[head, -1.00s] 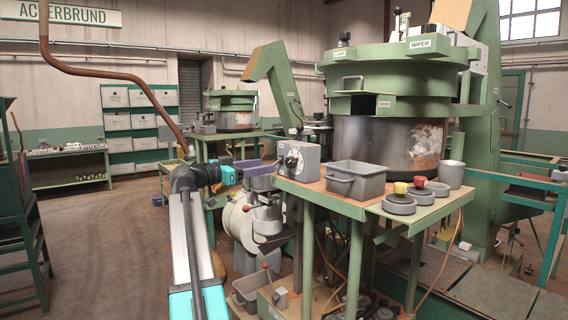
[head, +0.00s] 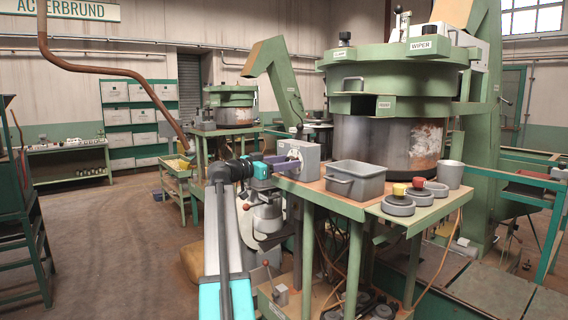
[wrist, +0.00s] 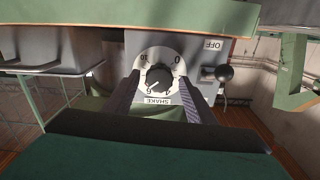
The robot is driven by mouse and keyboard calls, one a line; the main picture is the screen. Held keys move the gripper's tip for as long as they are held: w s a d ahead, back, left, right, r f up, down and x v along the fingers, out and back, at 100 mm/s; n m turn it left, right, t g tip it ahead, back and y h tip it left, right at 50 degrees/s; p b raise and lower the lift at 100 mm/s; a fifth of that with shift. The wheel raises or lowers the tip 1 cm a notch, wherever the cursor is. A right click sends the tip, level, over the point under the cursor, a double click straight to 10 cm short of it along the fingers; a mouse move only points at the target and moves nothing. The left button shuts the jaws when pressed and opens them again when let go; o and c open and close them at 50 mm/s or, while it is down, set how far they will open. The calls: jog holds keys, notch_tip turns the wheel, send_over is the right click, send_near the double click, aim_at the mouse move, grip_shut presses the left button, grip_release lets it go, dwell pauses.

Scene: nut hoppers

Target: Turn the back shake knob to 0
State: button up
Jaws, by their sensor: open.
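A grey control box (head: 308,153) stands on the green bench. In the wrist view its white dial shows a black shake knob (wrist: 158,78) with numbers around it and a SHAKE label (wrist: 157,101). A light mark on the knob seems to point to the lower left, near the 6. My gripper (wrist: 160,86) is open, its two fingers on either side of the knob; I cannot tell whether they touch it. In the head view my gripper (head: 291,161) is right at the box face and hides the knob.
A black ball-ended lever (wrist: 223,73) sits beside the dial near an OFF label (wrist: 213,45). A grey bin (head: 355,180) stands right of the box. Round weights (head: 398,206) lie further right. A large green hopper (head: 395,85) rises behind. A smaller hopper (head: 232,105) stands farther back.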

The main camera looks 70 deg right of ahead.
jog(key=c, duration=1)
jog(key=shift+s+a+f, duration=0.1)
jog(key=shift+a+f, duration=0.05)
jog(key=shift+a, duration=0.25)
jog(key=shift+c, duration=0.2)
jog(key=shift+d+r, duration=0.2)
jog(key=shift+d, duration=0.1)
